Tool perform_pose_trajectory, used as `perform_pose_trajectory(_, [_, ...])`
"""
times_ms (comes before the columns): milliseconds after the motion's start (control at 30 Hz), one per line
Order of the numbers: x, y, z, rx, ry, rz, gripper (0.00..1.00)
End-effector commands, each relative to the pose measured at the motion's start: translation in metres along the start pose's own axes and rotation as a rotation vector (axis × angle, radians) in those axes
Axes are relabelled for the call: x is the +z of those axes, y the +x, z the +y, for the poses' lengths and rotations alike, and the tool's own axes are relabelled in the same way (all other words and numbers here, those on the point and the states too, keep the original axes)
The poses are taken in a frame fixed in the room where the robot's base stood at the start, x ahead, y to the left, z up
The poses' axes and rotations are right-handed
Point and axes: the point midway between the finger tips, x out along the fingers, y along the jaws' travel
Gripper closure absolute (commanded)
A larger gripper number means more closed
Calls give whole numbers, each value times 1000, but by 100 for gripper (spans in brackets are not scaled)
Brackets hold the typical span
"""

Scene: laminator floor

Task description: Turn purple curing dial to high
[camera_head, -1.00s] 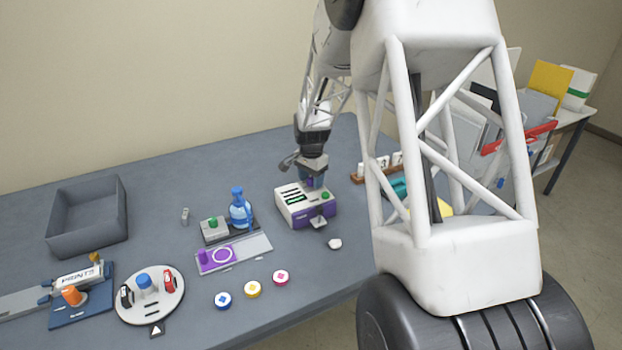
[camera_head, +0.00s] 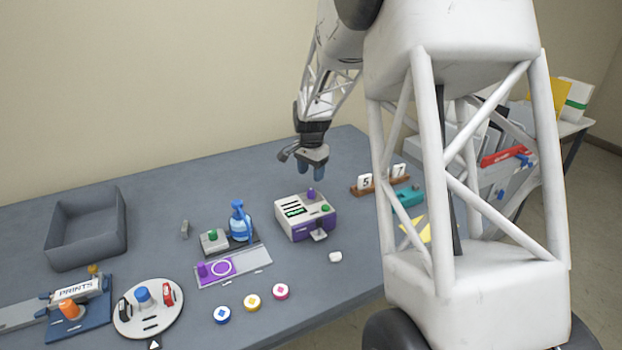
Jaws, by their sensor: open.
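A white and purple box (camera_head: 305,216) stands near the middle of the table, with dark displays showing green marks on its top. A purple dial (camera_head: 311,195) stands on its top towards the back, beside a green button (camera_head: 325,209). The dial's setting is too small to read. My gripper (camera_head: 312,173) hangs above and behind the purple dial, pointing down. It is open and empty, clear of the dial. Its blue fingertips look close together from this side.
A purple plate (camera_head: 220,268) with another purple knob lies left of the box, next to a blue bottle (camera_head: 240,222) and a green button block. Several coloured discs lie in front. A rack with number tiles (camera_head: 380,180) stands right. A grey bin (camera_head: 87,228) is far left.

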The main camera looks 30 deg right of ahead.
Motion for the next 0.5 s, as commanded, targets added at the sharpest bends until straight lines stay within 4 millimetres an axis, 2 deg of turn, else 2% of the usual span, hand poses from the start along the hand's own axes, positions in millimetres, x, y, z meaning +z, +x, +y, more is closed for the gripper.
perform_pose_trajectory(500, [0,-3,0,0,-21,0,45])
